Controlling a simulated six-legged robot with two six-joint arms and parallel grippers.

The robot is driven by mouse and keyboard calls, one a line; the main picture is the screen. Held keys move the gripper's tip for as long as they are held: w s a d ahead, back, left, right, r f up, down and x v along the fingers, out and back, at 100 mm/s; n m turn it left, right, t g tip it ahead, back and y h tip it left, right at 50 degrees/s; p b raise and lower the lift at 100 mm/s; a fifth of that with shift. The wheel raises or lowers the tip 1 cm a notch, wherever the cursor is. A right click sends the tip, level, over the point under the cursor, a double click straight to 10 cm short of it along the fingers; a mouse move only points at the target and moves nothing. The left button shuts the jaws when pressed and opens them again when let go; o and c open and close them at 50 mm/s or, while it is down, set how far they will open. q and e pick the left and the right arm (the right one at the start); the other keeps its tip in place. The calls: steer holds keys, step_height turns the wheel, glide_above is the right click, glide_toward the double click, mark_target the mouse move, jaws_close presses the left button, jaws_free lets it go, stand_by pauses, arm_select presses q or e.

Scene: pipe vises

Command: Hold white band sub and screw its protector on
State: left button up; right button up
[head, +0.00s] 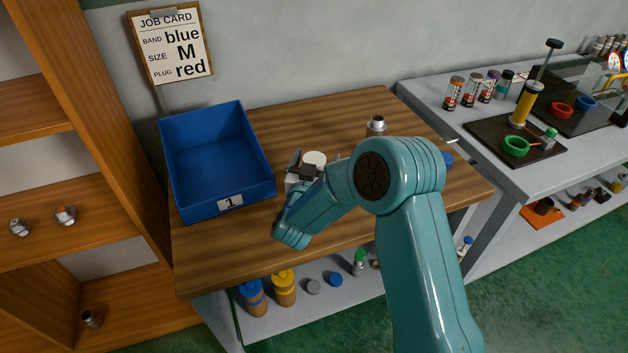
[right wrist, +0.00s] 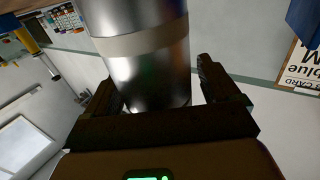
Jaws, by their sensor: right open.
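My right gripper (head: 306,170) is open over the wooden table, right of the blue bin. In the right wrist view its fingers (right wrist: 160,92) stand on either side of a shiny metal cylinder with a whitish band, the white band sub (right wrist: 142,70). I cannot tell whether they touch it. In the head view a pale round top (head: 314,158) shows at the gripper; my arm hides most of what is below it. I cannot tell whether this top is a protector. My left gripper is in neither view.
The blue bin (head: 192,208), marked 1, stands at the table's left. A metal fitting (head: 376,125) stands at the back of the wooden table (head: 300,108). A blue object (head: 447,160) is partly hidden behind my arm.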

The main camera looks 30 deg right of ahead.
jaws_close()
steer(key=shift+r, duration=0.1)
step_height(320, 180, up, 20)
steer(key=shift+p, duration=0.35)
stand_by(0.4)
stand_by(0.6)
